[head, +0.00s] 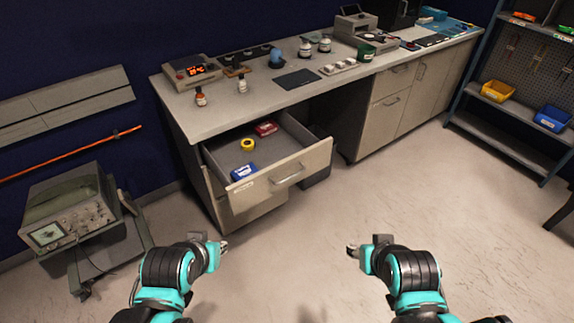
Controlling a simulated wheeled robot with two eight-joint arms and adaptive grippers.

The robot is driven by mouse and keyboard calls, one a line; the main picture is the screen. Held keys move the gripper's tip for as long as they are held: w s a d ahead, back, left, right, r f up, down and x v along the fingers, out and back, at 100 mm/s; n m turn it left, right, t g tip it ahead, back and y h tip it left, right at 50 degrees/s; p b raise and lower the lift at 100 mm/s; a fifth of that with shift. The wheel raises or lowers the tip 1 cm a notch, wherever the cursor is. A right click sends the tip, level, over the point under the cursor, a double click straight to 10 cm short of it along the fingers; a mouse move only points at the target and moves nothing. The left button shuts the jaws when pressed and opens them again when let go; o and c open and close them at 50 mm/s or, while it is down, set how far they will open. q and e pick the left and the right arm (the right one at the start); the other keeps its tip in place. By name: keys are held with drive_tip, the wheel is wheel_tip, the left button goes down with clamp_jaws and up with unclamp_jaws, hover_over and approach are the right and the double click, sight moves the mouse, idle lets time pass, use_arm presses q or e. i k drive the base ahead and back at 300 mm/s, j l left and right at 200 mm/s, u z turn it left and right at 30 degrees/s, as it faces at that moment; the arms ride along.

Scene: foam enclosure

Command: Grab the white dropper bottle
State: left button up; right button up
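A small white bottle (242,85), which looks like the dropper bottle, stands upright near the front edge of the grey counter (215,119), at its left part. An amber bottle (201,98) stands to its left. My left gripper (224,246) is low over the floor, in front of the open drawer and well away from the bottle. My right gripper (351,250) is also over the floor, farther right. Nothing shows in either gripper, but their fingers are too small to tell open from shut.
An open drawer (310,160) juts out below the counter, holding a red box, a yellow roll and a blue box. Two larger white bottles (305,50) (325,44) stand farther back. An oscilloscope (70,220) on a cart is at left. The middle floor is clear.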

sight(242, 86)
drive_tip(key=i+l+u, duration=0.15)
drive_tip(key=i+l, duration=1.1)
